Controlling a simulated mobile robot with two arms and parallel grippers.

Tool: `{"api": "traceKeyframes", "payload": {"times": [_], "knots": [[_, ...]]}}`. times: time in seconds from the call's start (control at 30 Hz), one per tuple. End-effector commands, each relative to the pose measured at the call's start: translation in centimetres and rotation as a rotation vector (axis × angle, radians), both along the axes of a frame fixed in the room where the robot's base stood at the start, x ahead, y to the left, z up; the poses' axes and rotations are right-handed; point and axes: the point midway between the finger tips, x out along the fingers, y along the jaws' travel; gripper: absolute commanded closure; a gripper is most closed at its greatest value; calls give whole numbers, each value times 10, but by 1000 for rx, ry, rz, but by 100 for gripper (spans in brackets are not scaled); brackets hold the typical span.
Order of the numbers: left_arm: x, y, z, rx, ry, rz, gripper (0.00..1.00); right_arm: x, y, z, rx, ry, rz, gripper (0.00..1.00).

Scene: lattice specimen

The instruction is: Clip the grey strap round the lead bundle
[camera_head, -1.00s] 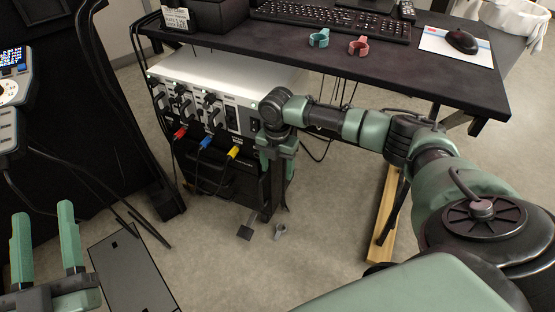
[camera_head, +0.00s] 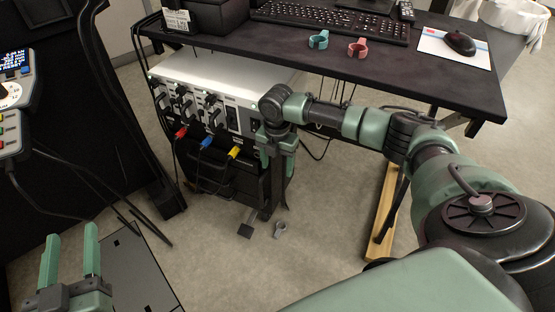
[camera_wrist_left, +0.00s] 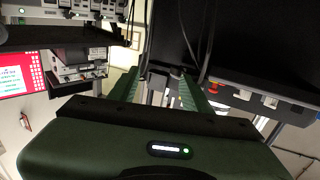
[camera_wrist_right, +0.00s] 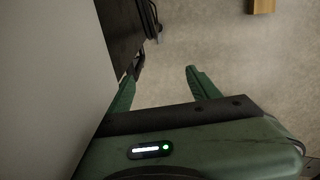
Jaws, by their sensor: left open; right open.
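A small grey clip-like ring (camera_head: 281,229), which looks like the grey strap, lies on the floor by the equipment cabinet. Black leads with red (camera_head: 181,132), blue (camera_head: 206,142) and yellow (camera_head: 234,152) plugs hang from the cabinet front; I cannot tell which cables make up the lead bundle. My right gripper (camera_head: 277,168) points down beside the cabinet's right front, above and apart from the grey ring. It is open and empty in the right wrist view (camera_wrist_right: 163,75). My left gripper (camera_head: 70,242) is open and empty at the lower left, far from the ring.
A dark desk (camera_head: 350,60) holds a teal clip (camera_head: 318,41), a red clip (camera_head: 358,48), a keyboard (camera_head: 330,22) and a mouse (camera_head: 460,43). Its wooden-coloured floor bar (camera_head: 384,215) is at right. A dark panel (camera_head: 140,270) lies at lower left.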

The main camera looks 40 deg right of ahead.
Motion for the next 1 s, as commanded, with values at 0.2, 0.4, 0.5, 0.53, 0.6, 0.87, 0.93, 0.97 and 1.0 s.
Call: {"api": "traceKeyframes", "payload": {"times": [0.2,0.4,0.5,0.53,0.6,0.87,0.93,0.97,1.0], "knots": [[-2,3,-14,21,79,5,51,5,-8,10,-8,-16,-17,38],[-4,6,-28,39,150,10,51,5,-8,13,-8,-16,-17,38],[-6,7,-35,47,186,12,51,5,-8,14,-8,-16,-17,38],[-7,8,-37,50,198,12,51,5,-8,14,-8,-16,-17,38],[-8,9,-42,57,222,14,51,5,-8,15,-8,-16,-17,38],[-15,13,-59,79,315,20,51,6,-8,19,-8,-16,-17,38],[-17,14,-64,84,337,22,51,6,-8,19,-8,-16,-17,38],[-18,14,-65,86,343,22,51,6,-8,19,-8,-16,-17,38],[-19,14,-66,88,351,23,51,6,-8,19,-8,-16,-17,38]]}}
